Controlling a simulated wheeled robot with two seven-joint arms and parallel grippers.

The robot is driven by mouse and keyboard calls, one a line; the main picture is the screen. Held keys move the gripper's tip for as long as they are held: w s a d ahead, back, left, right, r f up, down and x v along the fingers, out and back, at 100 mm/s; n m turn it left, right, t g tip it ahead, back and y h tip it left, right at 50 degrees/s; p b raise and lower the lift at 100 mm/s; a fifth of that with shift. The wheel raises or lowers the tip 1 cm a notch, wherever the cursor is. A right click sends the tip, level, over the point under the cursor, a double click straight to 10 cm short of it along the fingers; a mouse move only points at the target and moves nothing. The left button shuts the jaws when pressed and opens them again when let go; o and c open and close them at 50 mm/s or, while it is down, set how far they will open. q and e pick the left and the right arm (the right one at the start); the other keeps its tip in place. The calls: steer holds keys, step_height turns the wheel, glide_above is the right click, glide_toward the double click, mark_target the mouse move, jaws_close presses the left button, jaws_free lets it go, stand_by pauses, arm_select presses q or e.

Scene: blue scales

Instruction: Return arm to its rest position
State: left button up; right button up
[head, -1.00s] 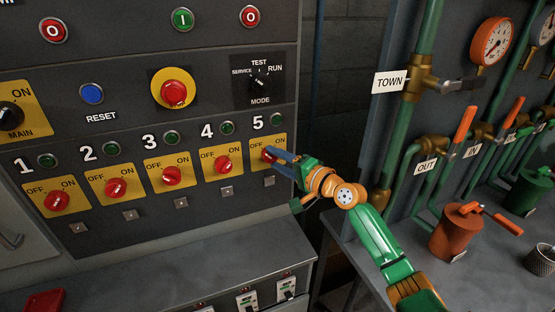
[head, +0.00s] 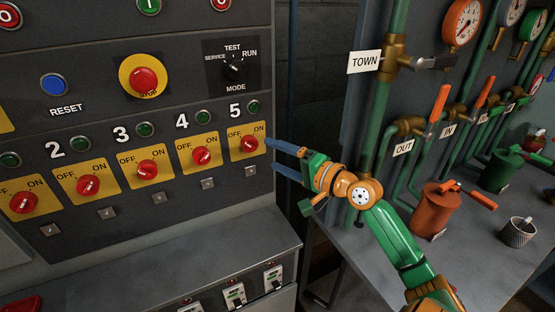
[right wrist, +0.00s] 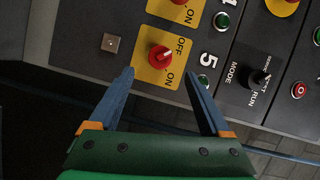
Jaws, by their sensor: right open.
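My right gripper (head: 288,160) is open and empty. Its two blue fingers point left toward the panel, a little to the right of the red rotary switch 5 (head: 250,144). In the right wrist view the open fingers (right wrist: 158,90) frame the lower side of switch 5 (right wrist: 160,56), with the knob beyond the fingertips and apart from them. The green and orange right arm (head: 395,235) comes in from the lower right. My left gripper is not in view.
The grey control panel (head: 100,215) carries several red switches on yellow plates. A ledge with breakers (head: 160,268) juts out below it. To the right are green pipes, orange valve levers (head: 438,104), an orange canister (head: 436,208) and a mesh cup (head: 518,232) on a bench.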

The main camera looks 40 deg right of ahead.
steer(key=shift+f, duration=0.1)
stand_by(0.3)
steer(key=s+a+f+n+g, duration=0.3)
steer(key=a+f+n, duration=0.15)
steer(key=f, duration=0.45)
steer(key=s+a+f+n+g, duration=0.35)
steer(key=a+f, duration=0.25)
steer(key=f, duration=0.3)
steer(key=s+a+f+n+g+h, duration=0.1)
steer(key=s+a+f+n+g, duration=0.3)
steer(key=s, duration=0.4)
steer(key=s+a+f+n+g+h, duration=0.1)
steer(key=s+a+f+n+g, duration=0.25)
steer(key=s+f, duration=0.75)
steer(key=f, duration=1.1)
steer(key=s+d+f+g, duration=0.1)
steer(key=s+d+f, duration=0.1)
steer(key=s+f, duration=0.7)
steer(key=s+n, duration=0.1)
steer(key=s, duration=0.1)
steer(key=shift+s+f+g+h, duration=0.3)
steer(key=shift+g, duration=0.1)
